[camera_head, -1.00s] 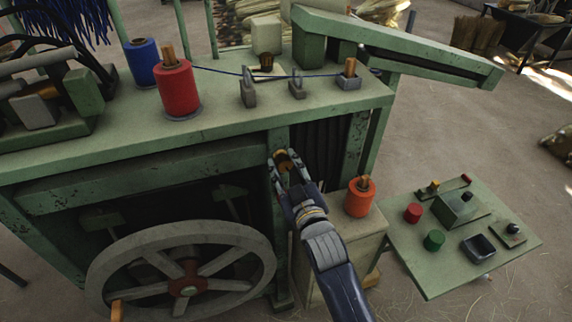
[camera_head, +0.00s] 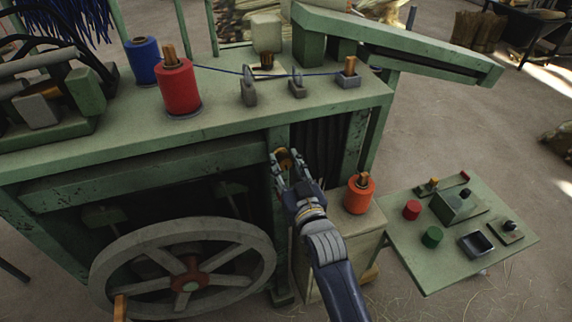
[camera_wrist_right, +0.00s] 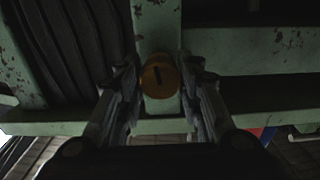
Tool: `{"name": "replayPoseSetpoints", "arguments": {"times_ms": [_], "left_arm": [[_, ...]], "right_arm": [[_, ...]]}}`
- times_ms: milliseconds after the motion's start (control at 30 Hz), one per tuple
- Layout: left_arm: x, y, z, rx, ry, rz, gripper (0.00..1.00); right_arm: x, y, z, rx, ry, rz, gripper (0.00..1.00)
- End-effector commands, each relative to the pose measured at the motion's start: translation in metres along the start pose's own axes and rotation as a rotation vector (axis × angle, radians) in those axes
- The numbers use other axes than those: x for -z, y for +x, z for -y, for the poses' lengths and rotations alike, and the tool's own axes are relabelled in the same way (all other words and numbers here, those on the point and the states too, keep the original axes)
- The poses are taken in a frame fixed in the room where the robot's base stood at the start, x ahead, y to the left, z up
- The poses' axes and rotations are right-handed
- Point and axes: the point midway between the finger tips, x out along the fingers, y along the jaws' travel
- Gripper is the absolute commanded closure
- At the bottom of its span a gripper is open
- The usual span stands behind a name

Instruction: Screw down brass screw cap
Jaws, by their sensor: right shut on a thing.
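The brass screw cap (camera_head: 284,161) is on the green front post of the machine, under the bench top. In the right wrist view, the cap (camera_wrist_right: 160,77) shows its round face with a dark upright slot against the post. My right gripper (camera_head: 286,157) comes from below and is shut on the cap, with one finger on each side. Both fingers (camera_wrist_right: 161,84) also show in the right wrist view, flanking the cap. The cap's thread and seat are hidden behind its face. My left gripper is not in view.
A spoked wheel (camera_head: 184,285) is left of the post. An orange spool (camera_head: 359,195) stands on a cabinet to the right. A green side table (camera_head: 440,272) holds small parts. Red (camera_head: 178,88) and blue (camera_head: 144,62) spools and a taut blue cord are on the bench top.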

Motion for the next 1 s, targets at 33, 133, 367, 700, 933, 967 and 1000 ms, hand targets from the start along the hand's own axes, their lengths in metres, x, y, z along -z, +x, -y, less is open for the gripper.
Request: {"name": "replayPoseSetpoints", "arguments": {"times_ms": [33, 133, 367, 700, 933, 967, 1000], "left_arm": [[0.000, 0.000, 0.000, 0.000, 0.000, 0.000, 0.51], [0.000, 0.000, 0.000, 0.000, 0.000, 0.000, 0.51], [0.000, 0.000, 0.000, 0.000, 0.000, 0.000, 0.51], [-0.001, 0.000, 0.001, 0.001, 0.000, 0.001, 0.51], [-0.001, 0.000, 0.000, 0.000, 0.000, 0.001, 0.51], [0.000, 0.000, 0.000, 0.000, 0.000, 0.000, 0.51], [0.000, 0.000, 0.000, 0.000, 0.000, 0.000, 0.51]], "right_arm": [[-0.003, 0.000, 0.000, 0.000, 0.000, 0.006, 0.90], [-0.003, 0.000, 0.000, 0.000, -0.001, 0.007, 0.90], [-0.002, 0.000, 0.000, 0.000, -0.002, 0.005, 0.45], [-0.002, -0.009, 0.000, 0.000, -0.002, 0.004, 0.45], [-0.003, -0.051, 0.000, 0.000, -0.002, 0.007, 0.45], [-0.003, -0.057, 0.000, 0.000, -0.003, 0.006, 0.45], [-0.002, -0.065, 0.000, 0.000, -0.003, 0.006, 0.45]]}}
